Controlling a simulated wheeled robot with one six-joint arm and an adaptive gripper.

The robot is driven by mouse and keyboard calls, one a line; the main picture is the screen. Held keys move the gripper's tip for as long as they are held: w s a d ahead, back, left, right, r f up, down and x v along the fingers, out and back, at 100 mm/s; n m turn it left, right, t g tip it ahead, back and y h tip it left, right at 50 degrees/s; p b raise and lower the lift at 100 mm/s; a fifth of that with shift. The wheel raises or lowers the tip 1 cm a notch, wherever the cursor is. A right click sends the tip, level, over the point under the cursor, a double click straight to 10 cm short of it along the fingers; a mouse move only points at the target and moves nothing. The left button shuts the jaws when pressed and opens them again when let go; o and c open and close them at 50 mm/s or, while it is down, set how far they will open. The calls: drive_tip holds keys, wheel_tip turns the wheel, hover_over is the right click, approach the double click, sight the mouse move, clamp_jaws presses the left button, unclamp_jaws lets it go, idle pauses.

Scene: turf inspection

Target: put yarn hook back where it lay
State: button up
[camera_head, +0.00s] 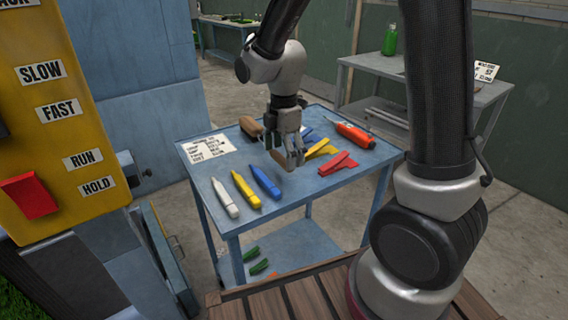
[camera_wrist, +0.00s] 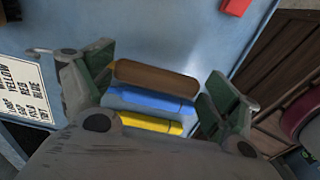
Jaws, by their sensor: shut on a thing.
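My gripper (camera_head: 288,158) is low over the middle of the blue table, to the right of the blue marker-shaped piece. It is shut on a brown wooden piece (camera_wrist: 155,76), which I take to be the yarn hook. In the wrist view this piece lies across between the two fingers (camera_wrist: 160,88).
The blue table (camera_head: 308,193) holds white (camera_head: 224,199), yellow (camera_head: 245,190) and blue (camera_head: 265,182) pieces in front. A printed card (camera_head: 207,148) and a brown handle (camera_head: 250,127) lie behind. Red (camera_head: 338,163) and orange (camera_head: 355,134) tools lie right.

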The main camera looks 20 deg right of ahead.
drive_tip(key=shift+f, duration=1.7)
drive_tip(key=shift+f, duration=0.1)
drive_tip(key=o, duration=0.9)
